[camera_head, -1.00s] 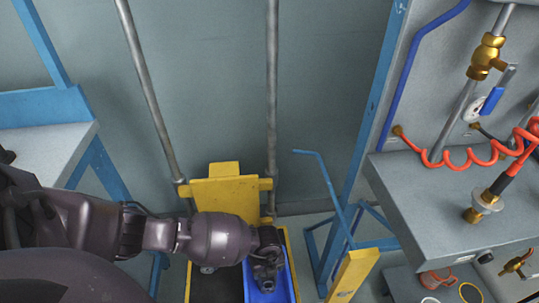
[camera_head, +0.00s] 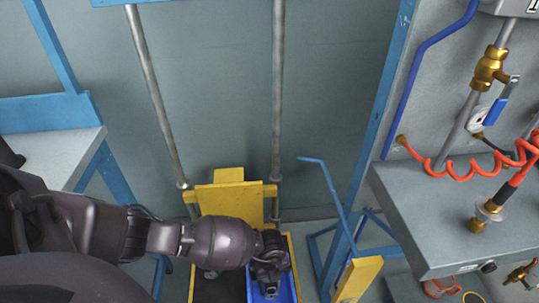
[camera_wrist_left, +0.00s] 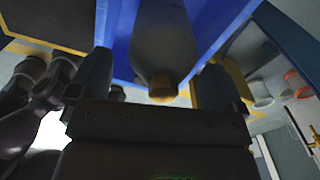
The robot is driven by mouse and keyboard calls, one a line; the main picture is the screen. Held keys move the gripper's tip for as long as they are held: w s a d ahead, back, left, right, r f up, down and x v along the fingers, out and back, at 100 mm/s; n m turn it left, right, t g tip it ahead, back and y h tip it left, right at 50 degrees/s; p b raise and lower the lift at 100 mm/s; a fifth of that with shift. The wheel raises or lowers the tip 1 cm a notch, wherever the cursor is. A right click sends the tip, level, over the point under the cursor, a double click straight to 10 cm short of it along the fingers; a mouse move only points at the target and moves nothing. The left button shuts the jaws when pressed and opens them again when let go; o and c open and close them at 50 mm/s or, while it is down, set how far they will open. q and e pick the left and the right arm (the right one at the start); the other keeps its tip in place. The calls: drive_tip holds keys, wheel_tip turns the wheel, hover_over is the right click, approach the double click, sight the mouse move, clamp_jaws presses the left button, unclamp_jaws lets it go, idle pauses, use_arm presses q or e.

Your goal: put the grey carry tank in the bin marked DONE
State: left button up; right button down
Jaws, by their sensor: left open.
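My left gripper (camera_head: 270,284) reaches from the left over a blue bin (camera_head: 293,290) at the bottom of the head view. In the left wrist view its two fingers (camera_wrist_left: 155,66) are apart. The grey tank (camera_wrist_left: 161,32), with a brass-coloured neck, appears between and beyond them, against the blue bin (camera_wrist_left: 121,35). The fingers are not closed on the tank; whether they touch it I cannot tell. In the head view the arm and gripper hide most of the tank. No DONE marking is readable. My right gripper is not in view.
The blue bin is in a yellow frame (camera_head: 228,198) beside a dark area (camera_head: 218,290). Two grey upright poles (camera_head: 278,100) stand behind. A blue-and-yellow stand (camera_head: 357,279) is close on the right. A grey bench (camera_head: 435,215) with red hose is further right; another bench (camera_head: 60,155) is left.

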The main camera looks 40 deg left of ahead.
use_arm(q)
drive_tip(key=r, duration=0.2)
drive_tip(key=r+p, duration=0.1)
drive_tip(key=r, duration=0.1)
drive_tip(key=r+p, duration=0.1)
drive_tip(key=r, duration=0.1)
drive_tip(key=shift+w+r, duration=0.25)
drive_tip(key=shift+w, duration=0.15)
wheel_tip(320, 180, up, 4)
drive_tip(key=shift+s+f+p, duration=0.15)
drive_tip(key=shift+f+p, duration=0.05)
drive_tip(key=shift+p, duration=0.65)
drive_tip(key=shift+s+r, duration=0.1)
drive_tip(key=shift+r, duration=0.35)
drive_tip(key=shift+s, duration=0.1)
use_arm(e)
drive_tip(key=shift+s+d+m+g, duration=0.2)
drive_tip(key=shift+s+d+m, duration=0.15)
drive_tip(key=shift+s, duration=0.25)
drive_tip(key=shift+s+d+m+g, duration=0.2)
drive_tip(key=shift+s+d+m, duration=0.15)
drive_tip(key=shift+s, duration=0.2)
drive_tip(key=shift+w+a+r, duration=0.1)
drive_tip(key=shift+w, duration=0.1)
